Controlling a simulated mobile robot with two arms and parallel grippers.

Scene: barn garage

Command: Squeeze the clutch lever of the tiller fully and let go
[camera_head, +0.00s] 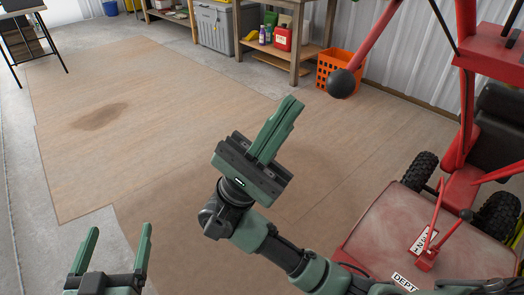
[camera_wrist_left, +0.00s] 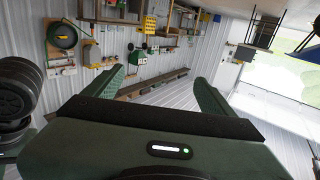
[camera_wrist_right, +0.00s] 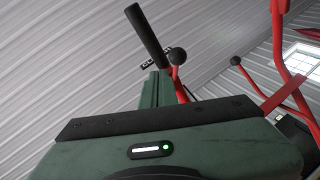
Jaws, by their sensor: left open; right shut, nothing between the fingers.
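The red tiller (camera_head: 405,232) stands at the right in the head view. In the right wrist view a black grip (camera_wrist_right: 147,37) and red levers with black knobs (camera_wrist_right: 177,56) show beyond the fingers. My right gripper (camera_head: 290,103) is shut and empty, left of and apart from the black rounded end in the head view. My left gripper (camera_head: 119,230) is open and empty at the lower left, far from the tiller.
An orange crate (camera_head: 338,73) stands by the back wall beside a wooden workbench (camera_head: 297,45) with a red can (camera_head: 283,38) on its shelf. A grey bin (camera_head: 213,28) is further left. The brown floor mat (camera_head: 150,145) is mostly clear, with a dark stain.

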